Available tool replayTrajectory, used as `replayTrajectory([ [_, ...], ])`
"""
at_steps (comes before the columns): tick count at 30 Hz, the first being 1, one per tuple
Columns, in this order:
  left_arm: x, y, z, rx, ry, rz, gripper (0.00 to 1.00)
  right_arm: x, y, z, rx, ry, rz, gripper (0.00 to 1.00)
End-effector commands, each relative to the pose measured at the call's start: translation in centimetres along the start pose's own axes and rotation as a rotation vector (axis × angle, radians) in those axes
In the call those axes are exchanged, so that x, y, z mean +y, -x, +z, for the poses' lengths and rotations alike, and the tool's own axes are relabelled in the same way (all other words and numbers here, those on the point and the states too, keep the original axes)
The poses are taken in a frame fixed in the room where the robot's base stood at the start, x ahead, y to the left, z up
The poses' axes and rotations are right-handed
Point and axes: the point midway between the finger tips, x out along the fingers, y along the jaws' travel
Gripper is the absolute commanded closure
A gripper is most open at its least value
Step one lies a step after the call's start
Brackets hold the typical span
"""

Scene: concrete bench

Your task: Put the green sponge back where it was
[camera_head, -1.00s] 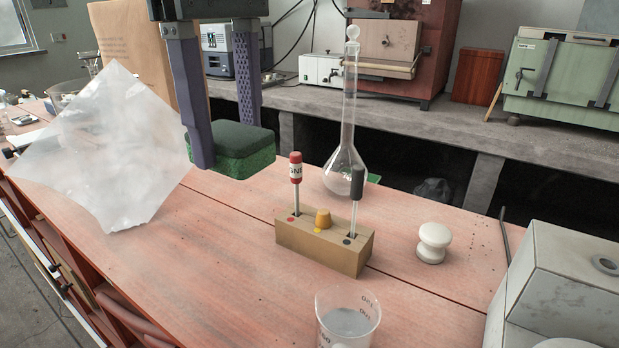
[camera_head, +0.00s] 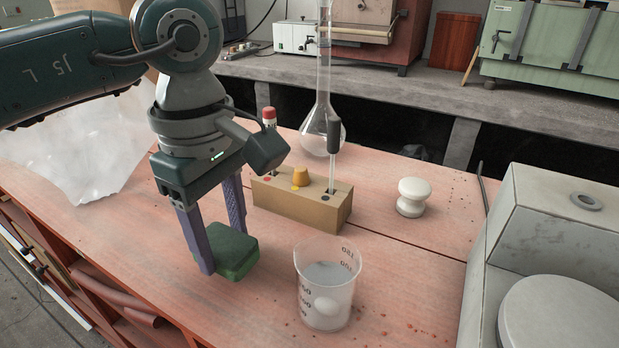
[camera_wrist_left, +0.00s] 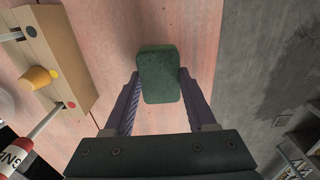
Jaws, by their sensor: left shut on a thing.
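The green sponge (camera_head: 231,253) is held between the purple fingers of my left gripper (camera_head: 222,250), low over the front part of the red bench, left of the beaker. I cannot tell whether it touches the bench top. In the left wrist view the sponge (camera_wrist_left: 159,75) sits between the two fingers (camera_wrist_left: 158,88), which are shut on it. My right gripper is in neither view.
A beaker (camera_head: 326,300) with liquid stands right of the sponge. A wooden block (camera_head: 300,200) with upright sticks, a flask (camera_head: 318,130) and a white knob-shaped object (camera_head: 412,197) stand behind. A crumpled translucent sheet (camera_head: 95,150) lies left. A grey machine (camera_head: 540,240) fills the right.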

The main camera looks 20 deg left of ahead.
Motion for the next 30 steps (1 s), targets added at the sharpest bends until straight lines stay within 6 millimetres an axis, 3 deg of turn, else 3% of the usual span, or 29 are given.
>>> replayTrajectory([
  [3,-0.1,-1.4,0.0,-0.001,0.001,-0.002,0.88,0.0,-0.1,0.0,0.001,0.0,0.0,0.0],
  [15,0.0,-2.0,0.0,0.001,0.0,0.0,0.88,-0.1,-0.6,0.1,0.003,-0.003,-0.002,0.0],
  [16,0.0,-1.8,0.0,0.001,0.0,0.0,0.4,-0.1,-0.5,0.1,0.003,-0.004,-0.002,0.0],
  [23,0.0,-1.7,0.0,0.001,0.0,0.0,0.14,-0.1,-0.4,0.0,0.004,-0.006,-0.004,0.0],
  [30,0.0,-1.7,0.0,0.0,0.0,0.0,0.14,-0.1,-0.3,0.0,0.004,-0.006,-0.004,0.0],
])
